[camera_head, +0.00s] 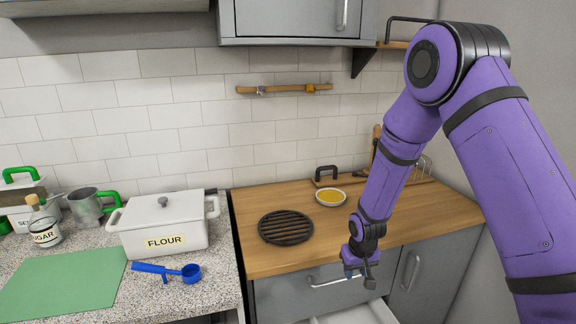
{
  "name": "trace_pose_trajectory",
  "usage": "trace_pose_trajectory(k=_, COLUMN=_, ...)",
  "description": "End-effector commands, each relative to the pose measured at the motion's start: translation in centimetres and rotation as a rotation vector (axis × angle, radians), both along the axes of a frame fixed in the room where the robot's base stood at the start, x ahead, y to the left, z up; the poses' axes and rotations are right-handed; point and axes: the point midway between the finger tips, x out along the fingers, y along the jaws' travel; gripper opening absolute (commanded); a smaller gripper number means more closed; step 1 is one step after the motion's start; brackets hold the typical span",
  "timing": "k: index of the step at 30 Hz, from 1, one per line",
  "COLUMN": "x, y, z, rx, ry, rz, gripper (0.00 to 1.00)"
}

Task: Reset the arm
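My purple arm comes in from the right side of the head view, bends at a high elbow and reaches down toward the wooden counter (268,258). My gripper (359,279) hangs at the counter's front edge, above the front of the grey cabinet. Its dark fingers are small in the picture. I cannot tell whether they are apart or together, and I see nothing clearly held in them.
A round black grate (286,227) and a bowl of yellow food (331,197) stand on the wood. A white flour box (163,225), blue scoop (170,271) and green mat (62,283) are at left. An open drawer (352,313) juts out below my gripper.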

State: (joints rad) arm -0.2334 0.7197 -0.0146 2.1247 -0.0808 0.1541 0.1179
Motion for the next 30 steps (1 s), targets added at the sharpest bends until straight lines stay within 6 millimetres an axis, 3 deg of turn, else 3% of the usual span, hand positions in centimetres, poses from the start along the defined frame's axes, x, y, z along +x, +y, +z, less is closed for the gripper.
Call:
trace_pose_trajectory(k=3, x=0.0, y=-0.9, z=4.9, rx=0.004, ry=-0.028, rz=-0.016, gripper=0.38)
trace_pose_trajectory(k=14, x=-2.9, y=-3.7, z=17.7, rx=0.016, ry=-0.093, rz=-0.057, gripper=0.38)
trace_pose_trajectory(k=21, x=-6.7, y=-5.7, z=24.8, rx=0.023, ry=-0.135, rz=-0.086, gripper=0.38)
trace_pose_trajectory(k=30, x=-12.8, y=-7.9, z=32.1, rx=0.031, ry=-0.188, rz=-0.116, gripper=0.38)
